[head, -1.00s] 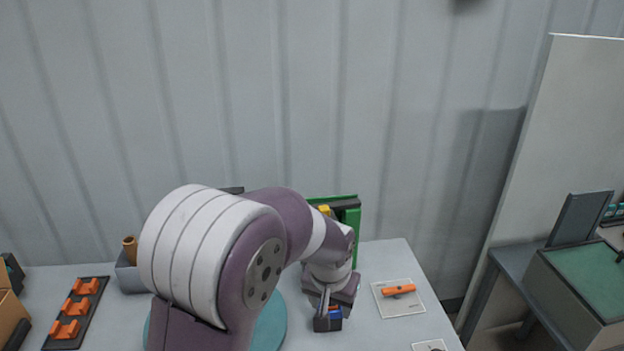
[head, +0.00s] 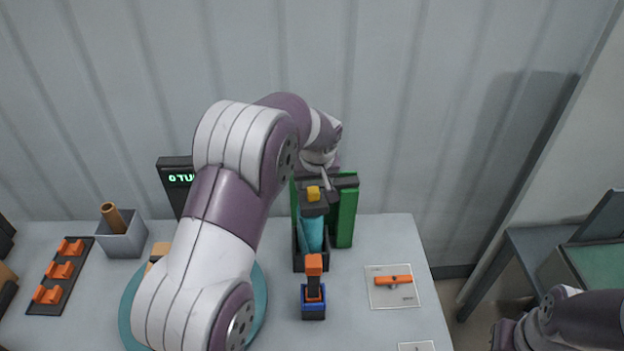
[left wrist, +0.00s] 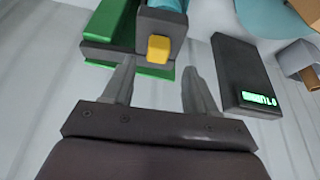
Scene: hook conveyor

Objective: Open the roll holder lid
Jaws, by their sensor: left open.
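The roll holder is a dark trough (head: 298,258) with a teal roll (head: 312,232) in it, next to a green upright panel (head: 347,217). A dark block with a yellow tab (head: 313,193) sits at its back end; I cannot tell how far the lid is raised. My left gripper (head: 326,180) is just behind the tab, partly hidden by its wrist. In the left wrist view, its two fingers (left wrist: 158,72) are apart and empty, with the yellow tab (left wrist: 159,48) just beyond and between the tips. Part of my right arm shows at lower right; its gripper is not visible.
A blue and black stand with an orange piece (head: 313,296) is in front of the holder. An orange part lies on a white card (head: 392,298) at right. A dark display (head: 176,180), grey bin (head: 122,238) and teal disc (head: 258,312) are left.

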